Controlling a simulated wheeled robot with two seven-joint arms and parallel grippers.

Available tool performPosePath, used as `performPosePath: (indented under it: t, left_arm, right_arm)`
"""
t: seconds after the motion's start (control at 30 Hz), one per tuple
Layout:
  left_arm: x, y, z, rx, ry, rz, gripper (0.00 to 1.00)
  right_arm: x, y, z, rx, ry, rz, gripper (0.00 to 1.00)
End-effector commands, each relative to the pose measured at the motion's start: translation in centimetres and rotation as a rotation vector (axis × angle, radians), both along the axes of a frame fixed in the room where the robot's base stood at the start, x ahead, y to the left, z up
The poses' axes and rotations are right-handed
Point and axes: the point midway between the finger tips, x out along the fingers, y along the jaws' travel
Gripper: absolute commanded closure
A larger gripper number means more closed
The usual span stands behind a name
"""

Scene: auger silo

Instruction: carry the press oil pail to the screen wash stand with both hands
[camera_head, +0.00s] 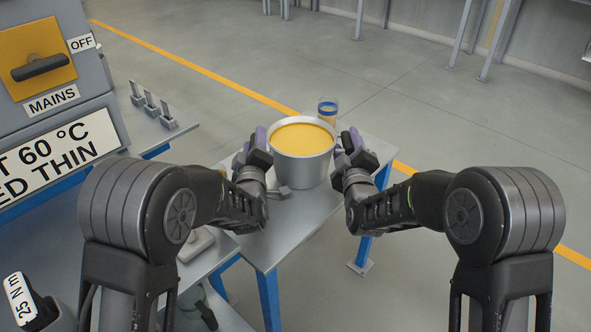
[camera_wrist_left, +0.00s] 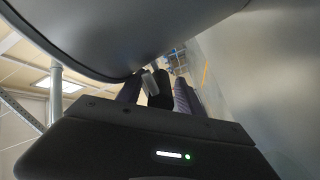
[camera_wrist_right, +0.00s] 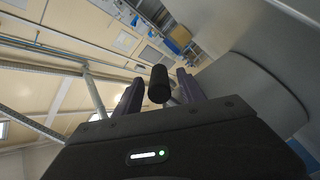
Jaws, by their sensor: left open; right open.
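The press oil pail (camera_head: 302,170) is a grey metal pail filled close to its rim with yellow oil. It stands upright on a small grey table (camera_head: 290,232). My left gripper (camera_head: 256,146) is open at the pail's left side. In the left wrist view a dark side handle (camera_wrist_left: 158,88) shows between its spread fingers, below the pail's curved wall (camera_wrist_left: 120,35). My right gripper (camera_head: 352,146) is open at the pail's right side. In the right wrist view a black cylindrical handle (camera_wrist_right: 159,84) shows between its fingers. I cannot tell which stand is the screen wash stand.
A clear container with a blue band (camera_head: 327,108) stands just behind the pail. At left are a grey cabinet with a mains switch (camera_head: 40,66) and a bench with small upright clips (camera_head: 150,104). Open floor with a yellow line (camera_head: 190,65) lies behind.

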Motion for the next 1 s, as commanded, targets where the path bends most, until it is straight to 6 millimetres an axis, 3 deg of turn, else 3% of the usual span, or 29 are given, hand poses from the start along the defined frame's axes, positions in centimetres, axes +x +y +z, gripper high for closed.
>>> performPosePath:
  t: [0.27,0.43,0.8,1.0]
  left_arm:
    - [0.0,0.0,0.4,-0.001,-0.004,0.0,0.55]
    - [0.0,0.0,1.6,-0.004,-0.004,0.0,0.55]
    - [0.0,0.1,7.4,-0.004,-0.007,0.002,0.55]
    - [0.0,0.0,9.6,-0.002,-0.002,0.0,0.55]
  right_arm:
    - [0.0,-0.1,-0.1,-0.001,0.001,-0.002,0.53]
    - [0.0,-0.1,-0.1,-0.002,0.001,-0.002,0.53]
    - [0.0,-0.1,-0.1,-0.002,0.002,-0.001,0.53]
    - [0.0,-0.1,-0.1,-0.002,0.001,0.0,0.53]
